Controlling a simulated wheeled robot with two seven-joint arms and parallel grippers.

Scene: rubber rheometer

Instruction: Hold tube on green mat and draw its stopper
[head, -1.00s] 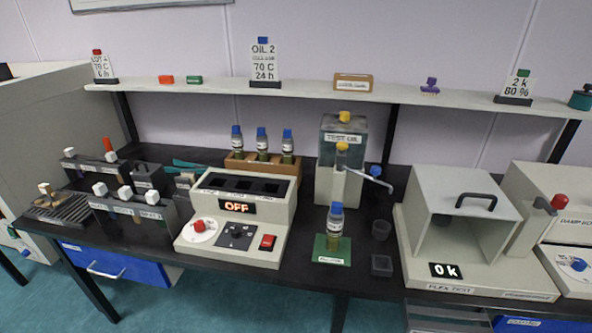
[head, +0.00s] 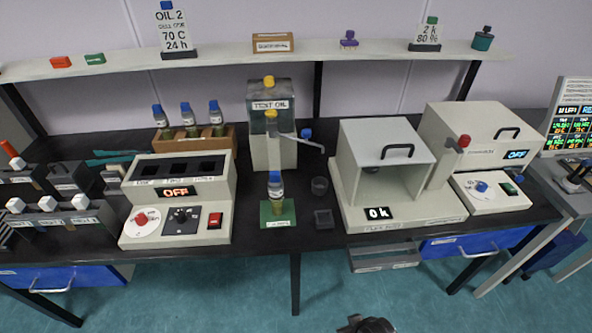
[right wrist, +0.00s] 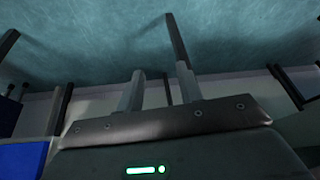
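The tube (head: 276,190) stands upright on the green mat (head: 286,219) near the bench's front edge in the head view. Its stopper (head: 274,176) is blue and sits in the top, and a pale label is on the tube. My right gripper (right wrist: 160,75) shows in the right wrist view with its two fingers apart and nothing between them. It is away from the tube, with floor and furniture behind it. A dark part of mine shows at the bottom edge of the head view. My left gripper is not in view.
A small dark cup (head: 319,186) and a dark square tray (head: 324,219) are right of the mat. The heater block (head: 180,197) is to its left. The test oil dispenser (head: 259,140) stands behind, its spout reaching right. The flex box (head: 345,205) is farther right.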

